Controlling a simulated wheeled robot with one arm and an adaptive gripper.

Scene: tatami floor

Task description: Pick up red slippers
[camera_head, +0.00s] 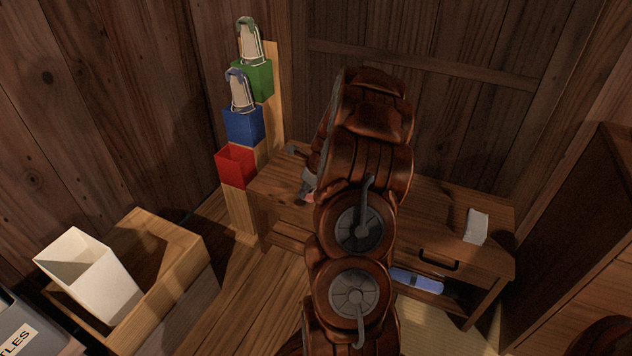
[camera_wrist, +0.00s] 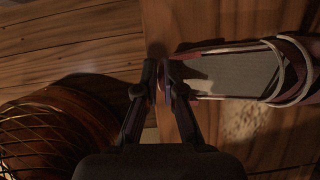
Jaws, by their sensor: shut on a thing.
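A red slipper (camera_wrist: 232,74) with a grey sole and pale-edged reddish straps shows at the right in the wrist view. My gripper (camera_wrist: 166,82) is shut on its near end. In the head view my gripper (camera_head: 307,190) is over the left part of the low wooden table (camera_head: 490,207), mostly hidden behind my arm. Only a small pinkish-red bit of the slipper (camera_head: 310,197) shows there. I cannot tell whether the slipper touches the table. I see no second red slipper.
A red box (camera_head: 236,165), which looks empty, stands left of the table. Blue (camera_head: 244,125) and green (camera_head: 252,80) boxes behind it each hold upright slippers. A white bin (camera_head: 88,275) stands at left. A blue item (camera_head: 417,280) lies under the table, a white item (camera_head: 476,226) on top.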

